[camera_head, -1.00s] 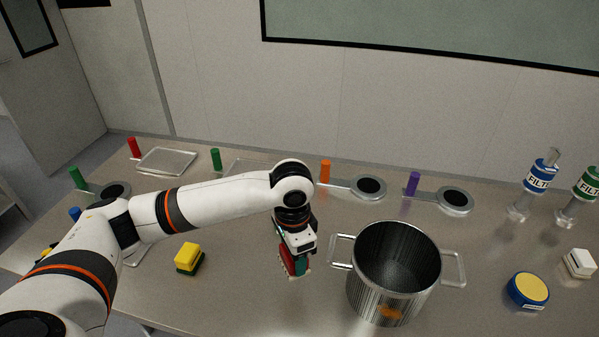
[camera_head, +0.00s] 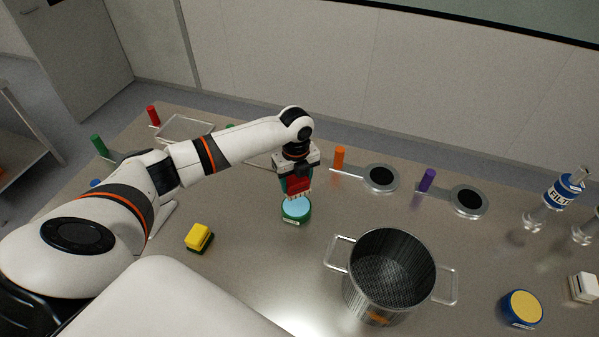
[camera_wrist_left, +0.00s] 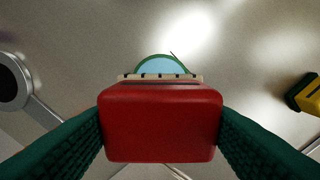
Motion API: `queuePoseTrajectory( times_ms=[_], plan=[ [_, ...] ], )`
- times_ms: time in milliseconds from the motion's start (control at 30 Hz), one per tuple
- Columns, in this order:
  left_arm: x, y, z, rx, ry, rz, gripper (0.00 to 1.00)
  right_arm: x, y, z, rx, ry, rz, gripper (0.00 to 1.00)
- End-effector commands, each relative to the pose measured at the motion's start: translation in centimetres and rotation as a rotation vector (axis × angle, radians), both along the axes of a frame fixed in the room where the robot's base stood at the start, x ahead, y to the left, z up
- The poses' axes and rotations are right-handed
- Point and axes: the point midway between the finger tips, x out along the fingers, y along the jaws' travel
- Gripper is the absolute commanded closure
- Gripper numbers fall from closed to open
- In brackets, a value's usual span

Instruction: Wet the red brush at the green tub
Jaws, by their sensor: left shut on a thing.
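My left gripper (camera_head: 297,180) is shut on the red brush (camera_head: 298,186), which points down with its pale bristles lowest. In the left wrist view the red brush (camera_wrist_left: 160,122) fills the space between the two green fingers. The green tub (camera_head: 296,209), round with a light blue surface inside, stands on the table right below the brush. Part of the tub (camera_wrist_left: 161,65) shows beyond the bristles in the wrist view. The bristles are over or at the tub's far rim; I cannot tell whether they touch the blue surface. My right gripper is not in view.
A steel pot (camera_head: 389,275) with two handles stands to the right of the tub. A yellow sponge (camera_head: 199,237) lies to the left. A blue and yellow tub (camera_head: 521,309) sits at the right. Paddle-shaped rests with coloured pegs line the back. Bare table surrounds the green tub.

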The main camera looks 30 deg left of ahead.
Motion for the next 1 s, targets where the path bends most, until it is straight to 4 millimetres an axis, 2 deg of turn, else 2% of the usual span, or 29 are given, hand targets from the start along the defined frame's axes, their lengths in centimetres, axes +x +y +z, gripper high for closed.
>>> queuePoseTrajectory(
  times_ms=[367,600,1000],
  plan=[
    [0.0,0.0,-2.9,0.001,0.001,-0.003,0.6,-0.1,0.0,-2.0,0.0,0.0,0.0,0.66],
    [0.0,0.0,-5.5,0.001,-0.001,-0.002,0.6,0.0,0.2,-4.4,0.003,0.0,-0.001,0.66],
    [0.0,0.0,-5.9,0.001,-0.001,-0.002,0.6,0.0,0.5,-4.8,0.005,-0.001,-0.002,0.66]
  ],
)
